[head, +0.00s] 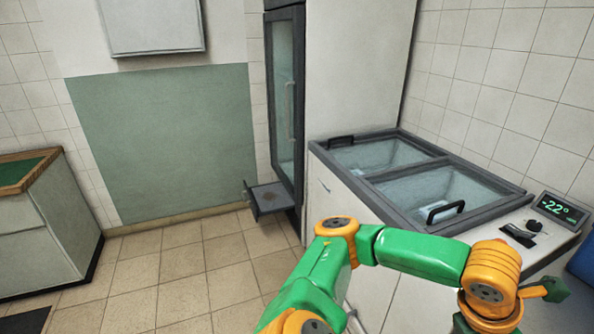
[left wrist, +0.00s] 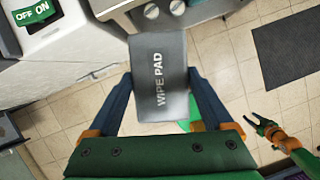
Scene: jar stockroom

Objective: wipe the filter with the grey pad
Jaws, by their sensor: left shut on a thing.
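The grey pad (left wrist: 160,85), marked "WIPE PAD", is between the fingers of my left gripper (left wrist: 160,98), which is shut on it. The left gripper and the pad do not show in the head view. A shallow grey tray (head: 272,197) with a brown patch on it sticks out from the foot of the tall glass-door cabinet; it looks like the filter. My other gripper (head: 548,289) is at the right of the head view, far from this tray. It also shows at the right of the left wrist view (left wrist: 258,124), open and empty.
A counter (head: 38,225) stands at the left. The tiled floor before the tray is clear. An OFF/ON switch (left wrist: 33,13) and a dark mat (left wrist: 290,50) show in the wrist view.

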